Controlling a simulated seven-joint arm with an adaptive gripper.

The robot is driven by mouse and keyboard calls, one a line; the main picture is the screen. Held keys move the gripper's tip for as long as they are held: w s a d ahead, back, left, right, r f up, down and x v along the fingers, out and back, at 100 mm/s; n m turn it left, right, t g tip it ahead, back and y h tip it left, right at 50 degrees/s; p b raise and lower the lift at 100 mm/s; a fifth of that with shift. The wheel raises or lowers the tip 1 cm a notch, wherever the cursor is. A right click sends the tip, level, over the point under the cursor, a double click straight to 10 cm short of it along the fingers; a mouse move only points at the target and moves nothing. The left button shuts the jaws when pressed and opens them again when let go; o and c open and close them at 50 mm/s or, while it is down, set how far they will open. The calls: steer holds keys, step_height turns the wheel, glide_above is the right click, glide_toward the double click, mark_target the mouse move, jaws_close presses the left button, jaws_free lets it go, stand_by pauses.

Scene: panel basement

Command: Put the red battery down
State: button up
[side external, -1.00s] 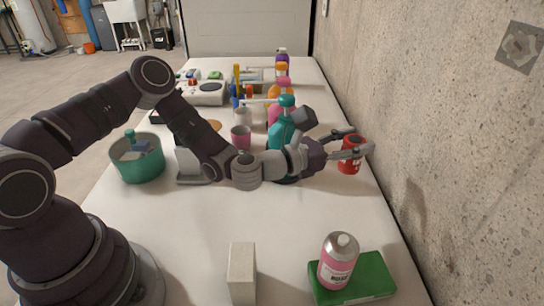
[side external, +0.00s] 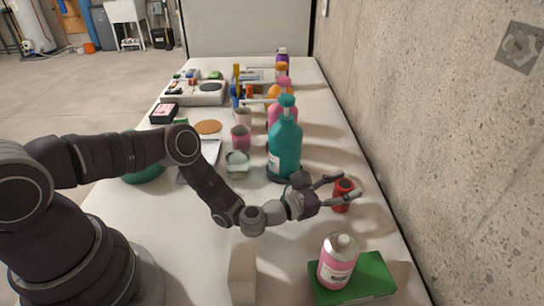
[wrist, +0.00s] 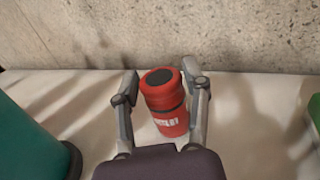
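The red battery (side external: 343,197) is a short red cylinder with a dark top and white lettering. It seems to stand on the white table near the wall, right of the teal pump bottle (side external: 285,146). In the wrist view the battery (wrist: 166,103) sits between my fingertips, tilted in the picture. My gripper (side external: 349,187) reaches around it from the left, one finger on the far side and one on the near side. The fingers look open, with a narrow gap at the left finger in the wrist view. Contact at the right finger is unclear. The near finger partly hides the battery.
A pink bottle (side external: 338,262) stands on a green block (side external: 370,280) in front. A pale block (side external: 242,275) is at the front middle. The concrete wall (side external: 440,130) borders the right side. Cups and bottles crowd the table's back.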

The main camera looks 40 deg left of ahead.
steer(key=shift+o, duration=1.2)
